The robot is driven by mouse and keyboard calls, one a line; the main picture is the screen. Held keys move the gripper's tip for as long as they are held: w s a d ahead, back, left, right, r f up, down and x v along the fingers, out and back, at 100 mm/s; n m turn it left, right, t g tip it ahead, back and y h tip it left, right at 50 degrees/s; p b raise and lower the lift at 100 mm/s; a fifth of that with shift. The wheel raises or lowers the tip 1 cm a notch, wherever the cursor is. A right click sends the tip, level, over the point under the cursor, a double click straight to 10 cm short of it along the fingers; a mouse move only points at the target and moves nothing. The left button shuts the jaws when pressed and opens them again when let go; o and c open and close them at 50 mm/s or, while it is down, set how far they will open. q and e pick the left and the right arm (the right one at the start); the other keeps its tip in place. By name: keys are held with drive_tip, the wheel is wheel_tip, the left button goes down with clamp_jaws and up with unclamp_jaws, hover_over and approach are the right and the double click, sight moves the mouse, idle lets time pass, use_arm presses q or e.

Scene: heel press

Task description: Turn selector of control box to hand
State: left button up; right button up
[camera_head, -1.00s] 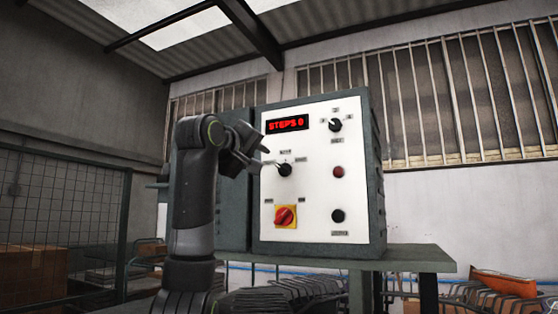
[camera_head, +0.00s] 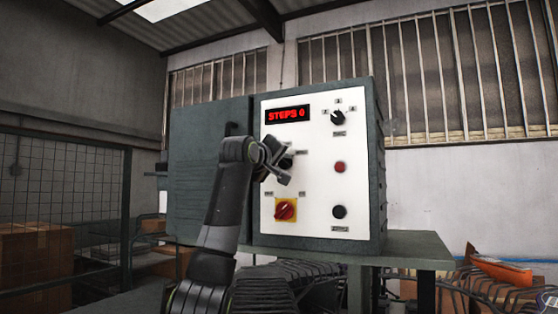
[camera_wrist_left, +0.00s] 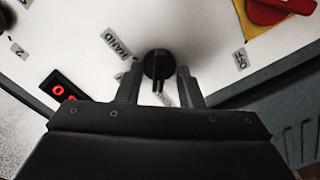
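The control box (camera_head: 313,222) has a white front panel and stands on a grey-green table. The selector (camera_wrist_left: 157,64) is a black round knob with a raised bar. The label reading HAND (camera_wrist_left: 118,43) is beside it in the left wrist view. My left gripper (camera_head: 284,168) is in front of the panel and hides much of the selector in the head view. In the left wrist view its fingers (camera_wrist_left: 160,88) are apart, one on each side of the selector's bar, with gaps visible. Contact cannot be made out. My right gripper is not in view.
The red rotary switch (camera_head: 286,210) on a yellow plate is just below the gripper. A red display (camera_head: 287,115), another black knob (camera_head: 338,117), a red button (camera_head: 340,167) and a black button (camera_head: 339,211) share the panel. The table (camera_head: 420,254) extends to the right.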

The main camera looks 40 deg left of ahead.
use_arm(q)
drive_tip(key=shift+s, duration=0.1)
clamp_jaws()
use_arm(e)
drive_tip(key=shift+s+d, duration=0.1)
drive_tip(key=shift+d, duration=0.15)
use_arm(q)
drive_tip(key=shift+r, duration=0.1)
drive_tip(key=shift+d+m, duration=0.1)
drive_tip(key=shift+m, duration=0.3)
drive_tip(key=m, duration=0.6)
drive_tip(key=shift+m, duration=0.4)
drive_tip(key=m, duration=1.2)
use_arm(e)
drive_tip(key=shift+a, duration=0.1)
use_arm(q)
drive_tip(key=shift+m, duration=0.3)
